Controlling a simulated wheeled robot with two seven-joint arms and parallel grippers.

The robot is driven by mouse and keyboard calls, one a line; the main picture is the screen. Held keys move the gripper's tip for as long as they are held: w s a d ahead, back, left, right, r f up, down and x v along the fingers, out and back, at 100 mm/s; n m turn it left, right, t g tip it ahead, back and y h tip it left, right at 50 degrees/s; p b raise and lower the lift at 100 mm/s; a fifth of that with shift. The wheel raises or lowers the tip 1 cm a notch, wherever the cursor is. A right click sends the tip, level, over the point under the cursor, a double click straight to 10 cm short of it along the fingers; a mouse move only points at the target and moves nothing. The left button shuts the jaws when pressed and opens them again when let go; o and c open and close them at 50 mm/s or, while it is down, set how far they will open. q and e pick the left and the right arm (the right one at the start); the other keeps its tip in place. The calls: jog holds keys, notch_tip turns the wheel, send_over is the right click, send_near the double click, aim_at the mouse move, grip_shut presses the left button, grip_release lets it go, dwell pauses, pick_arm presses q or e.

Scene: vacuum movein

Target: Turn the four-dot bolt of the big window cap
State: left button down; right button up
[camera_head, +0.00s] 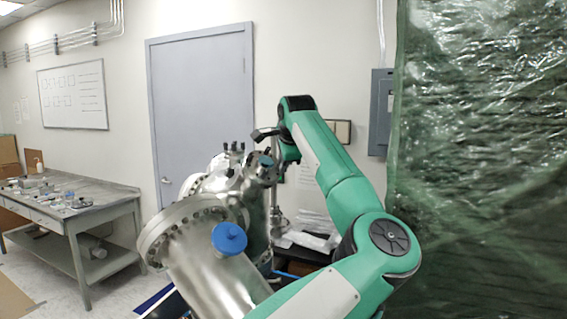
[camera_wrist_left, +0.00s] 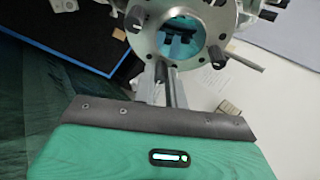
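In the left wrist view, a round metal window cap (camera_wrist_left: 151,43) with a bluish glass centre shows at the top. Several dark bolts stand around its rim, among them one at the right (camera_wrist_left: 217,56) and one at the upper left (camera_wrist_left: 135,18). Dot marks are not legible. My left gripper (camera_wrist_left: 165,78) points at the cap's near edge, its narrow fingers close together beside a dark bolt. Whether they touch or hold that bolt is unclear. In the head view, the left gripper (camera_head: 263,134) hangs over the steel chamber's top, near dark upright bolts (camera_head: 233,147). My right gripper is out of view.
The steel vacuum chamber (camera_head: 215,285) has a large bolted flange and a blue knob (camera_head: 229,238). A metal workbench (camera_head: 105,196) with small parts stands at the left. A green translucent curtain (camera_head: 480,150) covers the right side. A grey door (camera_head: 203,100) is behind.

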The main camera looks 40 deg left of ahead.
pick_arm(q)
jog(key=shift+m, duration=0.3)
jog(key=m+h, duration=0.1)
jog(key=m, duration=0.3)
jog(key=shift+g, duration=0.4)
jog(key=m+g, duration=0.1)
jog(key=m, duration=0.4)
jog(key=shift+w+p, duration=0.1)
jog(key=shift+p, duration=0.25)
jog(key=m+g, duration=0.1)
jog(key=m, duration=0.2)
jog(key=m+p, duration=0.1)
jog(key=m, duration=0.2)
jog(key=shift+w+g, duration=0.1)
jog(key=shift+g, duration=0.3)
jog(key=m+g, duration=0.1)
jog(key=m, duration=0.3)
jog(key=shift+m+y, duration=0.3)
jog(key=shift+m, duration=0.1)
